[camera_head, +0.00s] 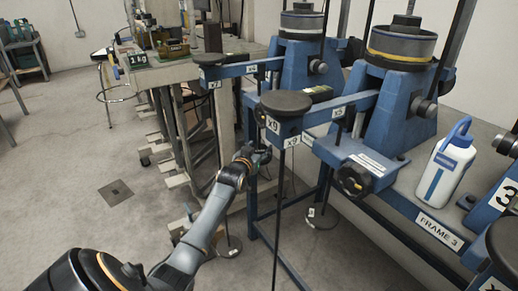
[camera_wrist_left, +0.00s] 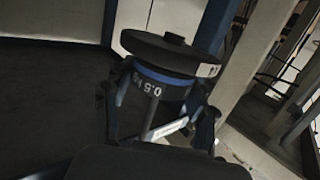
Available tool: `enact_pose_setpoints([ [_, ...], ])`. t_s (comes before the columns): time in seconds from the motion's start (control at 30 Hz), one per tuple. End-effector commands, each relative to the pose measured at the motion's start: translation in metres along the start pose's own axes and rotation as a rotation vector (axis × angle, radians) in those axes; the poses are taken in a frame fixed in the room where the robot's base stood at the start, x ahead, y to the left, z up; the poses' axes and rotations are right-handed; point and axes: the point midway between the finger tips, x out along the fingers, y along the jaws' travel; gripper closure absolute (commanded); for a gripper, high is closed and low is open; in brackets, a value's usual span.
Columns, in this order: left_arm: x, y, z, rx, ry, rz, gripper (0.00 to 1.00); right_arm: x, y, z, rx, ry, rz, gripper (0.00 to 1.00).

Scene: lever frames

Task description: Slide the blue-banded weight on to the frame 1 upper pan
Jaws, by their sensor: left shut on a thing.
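The blue-banded weight (camera_wrist_left: 168,56) shows in the left wrist view as a dark round disc with a knob on top, a blue band and a "0.5 kg" label. My left gripper (camera_wrist_left: 158,115) is shut on it, with a finger on each side. In the head view my left gripper (camera_head: 256,156) is small, below the dark pan marked x9 (camera_head: 285,101); I cannot make out the weight there. Another dark pan, marked x7 (camera_head: 208,58), is farther back. I read no frame 1 label, so I cannot tell which pan is frame 1's. My right gripper is not in view.
Blue lever frames with round drums fill the right, one labelled FRAME 3 (camera_head: 438,230). A white bottle (camera_head: 444,170) stands on the bench there. Thin rods hang below the pans, with low discs (camera_head: 228,246). A workbench (camera_head: 170,72) stands behind. The left floor is mostly open.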

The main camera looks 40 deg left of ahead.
Motion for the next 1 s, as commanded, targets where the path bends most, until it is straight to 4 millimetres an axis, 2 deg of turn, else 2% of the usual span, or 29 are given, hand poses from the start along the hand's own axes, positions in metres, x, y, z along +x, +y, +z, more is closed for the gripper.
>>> enact_pose_setpoints([
  [0.47,0.0006,0.0,0.0016,0.0,0.006,0.0,0.85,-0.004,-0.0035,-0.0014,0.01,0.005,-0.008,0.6],
  [0.5,0.0006,0.0,0.0015,0.0,0.006,0.0,0.42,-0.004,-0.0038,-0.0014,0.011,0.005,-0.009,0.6],
  [0.63,0.0006,0.0,0.0019,0.0,0.005,0.0,0.17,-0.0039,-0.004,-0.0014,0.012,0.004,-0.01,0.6],
  [1.0,0.0006,0.0002,0.0064,0.0,-0.004,0.0,0.17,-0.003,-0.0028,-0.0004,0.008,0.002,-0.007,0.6],
])
